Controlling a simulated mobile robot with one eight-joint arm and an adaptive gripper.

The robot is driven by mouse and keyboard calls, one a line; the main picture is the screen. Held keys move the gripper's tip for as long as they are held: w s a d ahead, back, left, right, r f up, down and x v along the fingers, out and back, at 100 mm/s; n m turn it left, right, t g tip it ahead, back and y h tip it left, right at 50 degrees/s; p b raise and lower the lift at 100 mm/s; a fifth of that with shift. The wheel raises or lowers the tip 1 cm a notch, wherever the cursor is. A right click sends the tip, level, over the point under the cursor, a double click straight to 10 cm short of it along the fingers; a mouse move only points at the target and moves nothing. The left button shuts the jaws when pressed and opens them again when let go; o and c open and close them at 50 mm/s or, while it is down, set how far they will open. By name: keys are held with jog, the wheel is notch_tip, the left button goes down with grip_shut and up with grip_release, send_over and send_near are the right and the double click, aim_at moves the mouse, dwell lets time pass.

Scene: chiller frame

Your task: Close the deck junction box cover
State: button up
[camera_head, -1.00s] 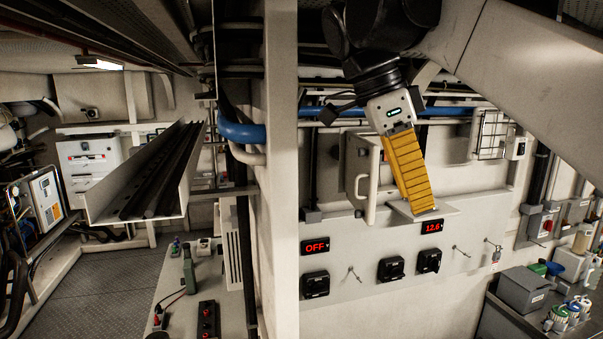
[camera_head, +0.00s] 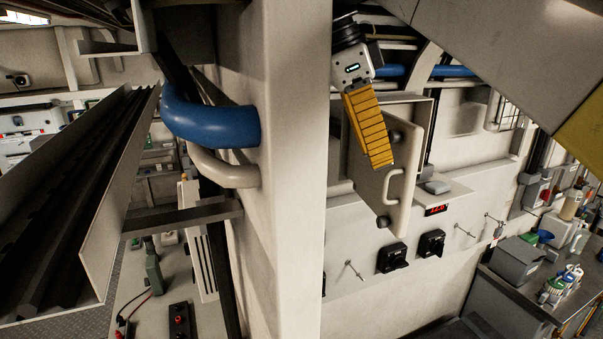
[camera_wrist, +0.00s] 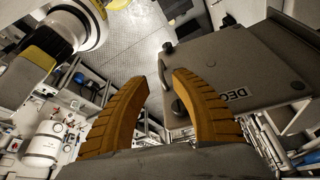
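The deck junction box cover (camera_head: 372,190) is a beige panel with a pale bar handle (camera_head: 397,188) and dark round knobs. It stands swung out from the wall in the head view. In the wrist view the cover (camera_wrist: 235,70) fills the upper right, with a partly hidden label starting "DEC" and the handle along its left edge. My gripper (camera_head: 381,166) has ribbed yellow fingers pointing down, overlapping the cover in the head view. In the wrist view my gripper (camera_wrist: 156,76) is open and empty, its right fingertip near the handle. I cannot tell whether they touch.
A broad pale pillar (camera_head: 285,190) stands left of the cover, with a bent blue pipe (camera_head: 215,122) on it. A small shelf (camera_head: 450,196) holding a grey object is right of the cover. A bench (camera_head: 525,290) with containers stands lower right.

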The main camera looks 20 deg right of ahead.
aim_at(385, 186)
jog(key=x, duration=0.6)
jog(key=shift+s+d, duration=0.1)
jog(key=shift+f, duration=0.3)
jog(key=shift+c, duration=0.4)
jog(key=shift+d, duration=0.1)
grip_shut()
